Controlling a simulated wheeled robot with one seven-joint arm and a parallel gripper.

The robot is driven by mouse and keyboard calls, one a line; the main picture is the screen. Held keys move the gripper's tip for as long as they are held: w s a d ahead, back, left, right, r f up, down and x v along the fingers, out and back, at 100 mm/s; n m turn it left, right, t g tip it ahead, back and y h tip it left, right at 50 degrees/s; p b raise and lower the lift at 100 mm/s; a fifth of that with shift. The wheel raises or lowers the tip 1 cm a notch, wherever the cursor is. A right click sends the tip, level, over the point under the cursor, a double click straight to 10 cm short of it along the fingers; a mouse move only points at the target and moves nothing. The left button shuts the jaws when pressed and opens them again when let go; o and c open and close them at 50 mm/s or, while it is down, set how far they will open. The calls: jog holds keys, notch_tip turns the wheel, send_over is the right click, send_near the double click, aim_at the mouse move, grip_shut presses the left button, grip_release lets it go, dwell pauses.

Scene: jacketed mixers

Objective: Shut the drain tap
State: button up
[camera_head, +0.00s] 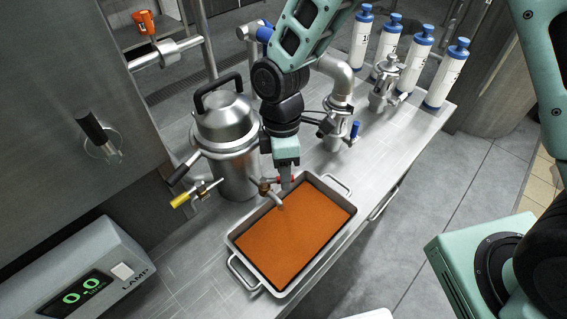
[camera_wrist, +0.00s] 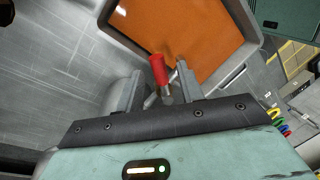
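A tap with a red handle (camera_head: 284,180) and a metal spout (camera_head: 275,198) sits at the near edge of the vessel, its spout over a tray (camera_head: 240,262) of orange liquid. In the wrist view the red handle (camera_wrist: 158,68) stands between the two fingers of my gripper (camera_wrist: 158,88), with gaps on both sides. My gripper (camera_head: 287,183) is open, pointing down right at the tap in the head view. It partly hides the tap body. Whether liquid is flowing from the spout cannot be told.
A lidded steel vessel (camera_head: 227,130) with a second, yellow-handled tap (camera_head: 195,194) stands left of my gripper. A steel fitting with a blue handle (camera_head: 353,131) is to the right, with several white bottles (camera_head: 446,74) behind. A LAMP box (camera_head: 75,275) sits front left.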

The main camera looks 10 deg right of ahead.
jog(key=w+r+b, duration=0.1)
jog(key=w+r, duration=0.2)
jog(key=r, duration=1.4)
jog(key=shift+w, duration=0.2)
jog(key=shift+d, duration=0.1)
